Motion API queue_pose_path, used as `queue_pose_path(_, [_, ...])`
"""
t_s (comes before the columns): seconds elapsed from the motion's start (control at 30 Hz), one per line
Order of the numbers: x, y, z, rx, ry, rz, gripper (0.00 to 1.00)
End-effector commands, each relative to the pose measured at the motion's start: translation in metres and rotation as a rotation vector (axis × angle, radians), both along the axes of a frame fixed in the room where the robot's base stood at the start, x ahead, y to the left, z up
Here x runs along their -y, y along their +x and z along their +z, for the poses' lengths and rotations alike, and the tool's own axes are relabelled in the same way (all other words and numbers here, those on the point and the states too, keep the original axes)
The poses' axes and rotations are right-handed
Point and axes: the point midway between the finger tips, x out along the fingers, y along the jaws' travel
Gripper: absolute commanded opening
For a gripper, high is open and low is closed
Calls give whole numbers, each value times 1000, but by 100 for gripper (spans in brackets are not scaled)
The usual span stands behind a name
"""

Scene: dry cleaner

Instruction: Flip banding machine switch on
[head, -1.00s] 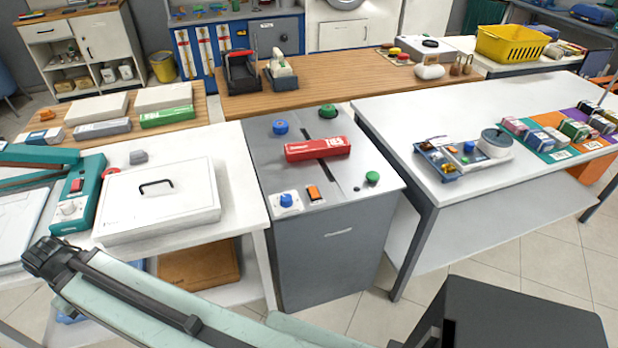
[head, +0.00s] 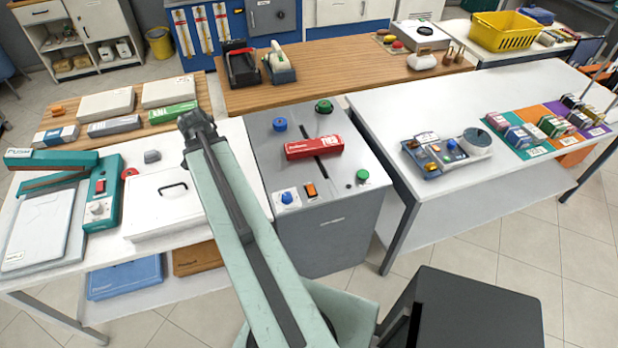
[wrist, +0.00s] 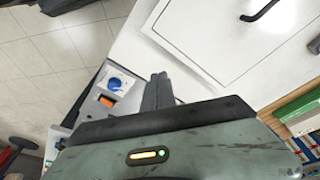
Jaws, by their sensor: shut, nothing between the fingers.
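The grey banding machine (head: 330,235) is a cabinet with a slotted metal top, a red box (head: 314,147) lying across the slot. Its orange switch (head: 310,190) sits on the near edge, right of a blue knob (head: 286,198); whether the switch is on or off is too small to tell. In the wrist view the orange switch (wrist: 106,101) and blue knob (wrist: 115,84) lie left of my gripper (wrist: 158,78). My gripper is shut and empty, apart from the switch. In the head view its fingers cannot be made out at the arm's dark end.
A white lidded case (head: 160,205) with a black handle lies left of the machine, partly behind my arm. A teal device (head: 103,195) with a red switch stands further left. Green knobs (head: 363,176) stick up from the machine top. A white table (head: 420,110) stands right.

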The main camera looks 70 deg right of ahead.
Motion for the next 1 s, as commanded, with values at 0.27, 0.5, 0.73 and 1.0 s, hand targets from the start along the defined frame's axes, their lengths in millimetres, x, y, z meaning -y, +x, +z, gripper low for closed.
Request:
queue_pose_path(0.27, [127, -174, 5, 41, -103, -740, 0])
queue_pose_path(0.5, [141, -207, 6, 50, -124, -870, 0])
queue_pose_path(0.73, [141, -206, 5, 49, -124, -866, 0])
queue_pose_path(1.0, [145, -209, -20, 49, -123, -866, 0])
